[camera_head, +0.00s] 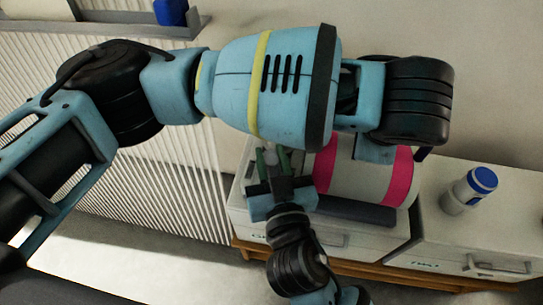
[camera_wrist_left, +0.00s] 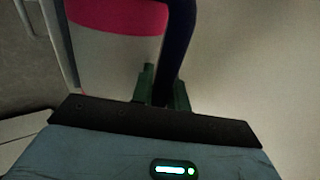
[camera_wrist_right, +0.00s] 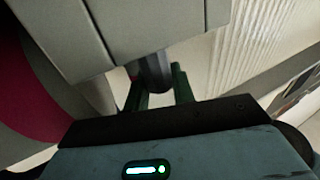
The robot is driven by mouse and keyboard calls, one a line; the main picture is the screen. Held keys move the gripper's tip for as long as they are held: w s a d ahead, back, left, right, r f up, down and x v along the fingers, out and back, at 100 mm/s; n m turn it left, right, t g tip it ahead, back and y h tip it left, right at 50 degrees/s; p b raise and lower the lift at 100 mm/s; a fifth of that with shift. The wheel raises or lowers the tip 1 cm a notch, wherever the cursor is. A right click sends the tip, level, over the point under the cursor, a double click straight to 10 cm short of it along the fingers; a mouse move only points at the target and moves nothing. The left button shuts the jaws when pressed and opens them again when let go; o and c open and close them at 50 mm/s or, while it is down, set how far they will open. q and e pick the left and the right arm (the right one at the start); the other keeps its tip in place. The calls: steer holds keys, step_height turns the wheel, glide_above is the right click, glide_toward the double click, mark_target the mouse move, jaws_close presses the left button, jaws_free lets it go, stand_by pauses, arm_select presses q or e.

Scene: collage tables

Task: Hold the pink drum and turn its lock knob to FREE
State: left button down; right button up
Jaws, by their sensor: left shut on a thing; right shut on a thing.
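The pink drum (camera_head: 362,180), a white cylinder with pink bands, lies on its side in a grey cradle (camera_head: 350,208) on the cabinet. My left arm partly covers it. My right gripper (camera_head: 268,160) is at the drum's left end. In the right wrist view its green fingers (camera_wrist_right: 158,90) are shut on a dark rounded knob (camera_wrist_right: 156,72). Any lock marking cannot be read. In the left wrist view my left gripper (camera_wrist_left: 164,90) is shut on a dark bar (camera_wrist_left: 178,45) beside the drum (camera_wrist_left: 115,45). Its fingertips are hidden in the head view.
Drawer fronts with handles (camera_head: 490,265) face me below. A ribbed white panel (camera_head: 150,185) covers the wall at left. A shelf (camera_head: 130,22) holds a blue object (camera_head: 170,12).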

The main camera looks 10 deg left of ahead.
steer(key=o, duration=1)
steer(key=shift+c, duration=0.2)
steer(key=v, duration=1.2)
